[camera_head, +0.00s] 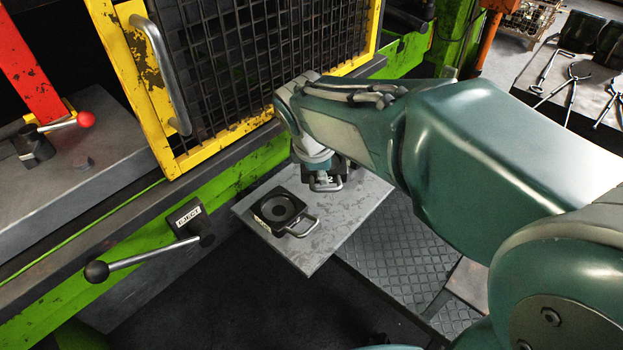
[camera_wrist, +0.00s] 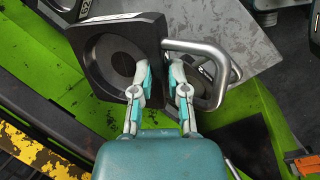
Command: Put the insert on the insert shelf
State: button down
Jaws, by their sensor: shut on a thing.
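The insert (camera_head: 337,170) is a dark block with a silver handle and a white label. In the wrist view the insert (camera_wrist: 110,35) shows a round recess, with the bent handle on its right. My gripper (camera_wrist: 160,75) is shut on its edge, one finger on the recess side and the other on the handle side. In the head view the insert is over the right part of the grey shelf plate (camera_head: 345,222), partly hidden by my wrist. I cannot tell whether it touches the plate. The plate also shows in the wrist view (camera_wrist: 235,40).
A similar dark insert (camera_head: 272,205) with a round recess and handle lies on the plate's left part, close to the held one. A yellow-framed mesh guard (camera_head: 172,155) stands behind. An EJECT lever (camera_head: 145,258) sticks out at left. The plate's front part is bare.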

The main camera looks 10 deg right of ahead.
send_over(320, 196)
jog(key=a, duration=0.1)
notch_tip(320, 196, down, 5)
jog(key=shift+s+a+f, duration=0.1)
jog(key=shift+d+f, duration=0.2)
jog(key=shift+d, duration=0.05)
jog(key=shift+d+x, duration=0.25)
jog(key=shift+x, duration=0.95)
jog(key=shift+f, duration=0.4)
jog(key=shift+s+a, duration=0.1)
jog(key=shift+a, duration=0.4)
jog(key=c, duration=0.6)
grip_release()
jog(key=shift+f, duration=0.1)
jog(key=shift+c, duration=0.2)
jog(key=shift+d, duration=0.35)
